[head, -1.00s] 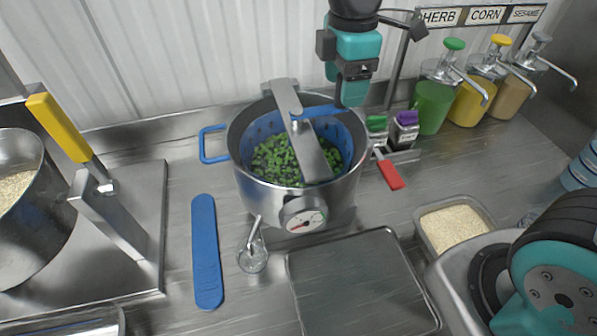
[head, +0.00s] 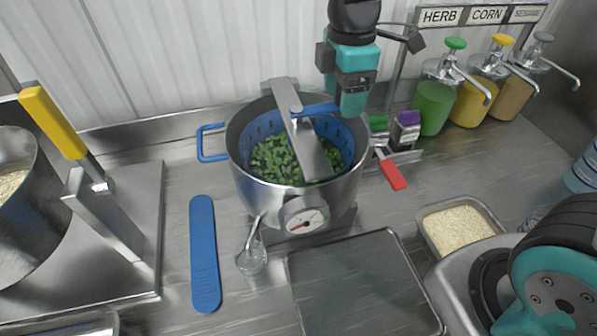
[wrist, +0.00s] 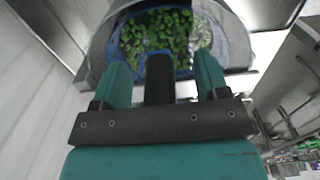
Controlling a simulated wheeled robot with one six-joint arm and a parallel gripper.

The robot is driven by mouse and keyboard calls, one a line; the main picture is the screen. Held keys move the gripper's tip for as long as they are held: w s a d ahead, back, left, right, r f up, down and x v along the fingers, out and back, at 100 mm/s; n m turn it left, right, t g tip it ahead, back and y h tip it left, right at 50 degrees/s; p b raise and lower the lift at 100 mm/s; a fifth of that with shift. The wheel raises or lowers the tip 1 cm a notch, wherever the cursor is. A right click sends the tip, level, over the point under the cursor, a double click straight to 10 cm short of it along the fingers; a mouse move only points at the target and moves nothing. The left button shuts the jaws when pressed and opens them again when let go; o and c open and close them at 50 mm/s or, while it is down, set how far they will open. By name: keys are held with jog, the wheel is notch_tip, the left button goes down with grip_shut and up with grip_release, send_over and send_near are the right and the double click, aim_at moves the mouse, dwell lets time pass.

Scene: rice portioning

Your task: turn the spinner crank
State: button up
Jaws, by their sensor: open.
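The spinner (head: 250,190) is a steel pot with a blue slotted basket (head: 262,128) holding green leafy pieces. A steel bar (head: 308,150) crosses its top. A blue crank arm (head: 318,108) runs from the bar's hub to the right, under my gripper (head: 353,110). In the wrist view, my gripper's two teal fingers stand apart on either side of the dark crank handle (wrist: 160,78), with visible gaps on both sides. The handle's blue top end points toward the basket. In the head view the handle is hidden by my gripper.
A blue loop handle (head: 208,143) sticks out left of the pot. A blue paddle (head: 205,255), a small glass (head: 252,262) and a steel tray (head: 360,285) lie in front. A red-handled tool (head: 392,174) and pump bottles (head: 434,105) stand to the right.

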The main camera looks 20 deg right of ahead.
jog(key=shift+r, duration=0.1)
jog(key=shift+r+p, duration=0.4)
jog(key=shift+p, duration=0.15)
jog(key=shift+c, duration=0.2)
jog(key=c, duration=1)
